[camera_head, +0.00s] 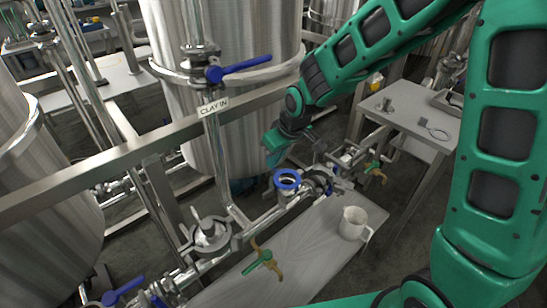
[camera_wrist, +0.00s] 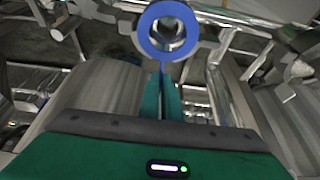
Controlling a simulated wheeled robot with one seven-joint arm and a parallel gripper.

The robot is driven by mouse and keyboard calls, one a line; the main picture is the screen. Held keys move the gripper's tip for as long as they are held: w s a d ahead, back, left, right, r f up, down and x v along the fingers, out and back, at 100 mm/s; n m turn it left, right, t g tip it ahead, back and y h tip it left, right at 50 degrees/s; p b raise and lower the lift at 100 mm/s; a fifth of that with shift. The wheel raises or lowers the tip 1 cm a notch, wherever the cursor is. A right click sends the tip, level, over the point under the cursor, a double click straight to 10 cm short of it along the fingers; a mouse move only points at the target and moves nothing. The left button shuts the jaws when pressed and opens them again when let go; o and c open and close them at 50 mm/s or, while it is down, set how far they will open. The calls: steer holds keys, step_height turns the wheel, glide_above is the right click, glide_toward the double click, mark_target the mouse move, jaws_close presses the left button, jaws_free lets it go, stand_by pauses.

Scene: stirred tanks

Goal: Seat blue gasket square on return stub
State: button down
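The blue gasket (camera_head: 287,179) is a flat ring; in the wrist view it shows at the top (camera_wrist: 146,31), with a narrow blue tab toward my fingers. My gripper (camera_head: 271,158) reaches down from the upper right, just behind the ring. In the wrist view my two green fingers (camera_wrist: 162,80) are close together with the tab between their tips, so they look shut on it. The ring lies over the open end of a steel stub (camera_head: 283,198); metal shows through its hole. I cannot tell whether it touches the stub face or sits level.
Clamp fittings (camera_head: 320,182) stand close right of the ring. A steel bench (camera_head: 300,250) holds a metal jug (camera_head: 353,223) and a green-and-brass clamp (camera_head: 263,258). A tank (camera_head: 215,120) and the frame rail (camera_head: 110,160) stand left. A side table (camera_head: 410,125) is at right.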

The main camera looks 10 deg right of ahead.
mark_target(284, 181)
steer(key=shift+f, duration=1.1)
steer(key=c, duration=1.9)
jaws_free()
steer(key=shift+r, duration=0.1)
steer(key=v, duration=1)
steer(key=shift+d+r, duration=0.2)
steer(key=shift+s, duration=0.1)
steer(key=s+d+r+m+h, duration=0.1)
steer(key=s+d+m, duration=0.15)
steer(key=d, duration=0.45)
steer(key=s+d+r+m+g+h, duration=0.1)
steer(key=s+d+m, duration=0.1)
steer(key=s+d, duration=0.3)
steer(key=s+d+r+m+h, duration=0.1)
steer(key=s+d+m, duration=0.1)
steer(key=d, duration=0.6)
steer(key=s+d+m+g, duration=0.1)
steer(key=s+d+m, duration=0.2)
steer(key=s, duration=0.6)
steer(key=s+d+m+g, duration=0.1)
steer(key=s+d+m, duration=0.2)
steer(key=s+d, duration=0.3)
steer(key=s, duration=0.3)
steer(key=shift+g+y, duration=0.3)
steer(key=shift+y, duration=0.1)
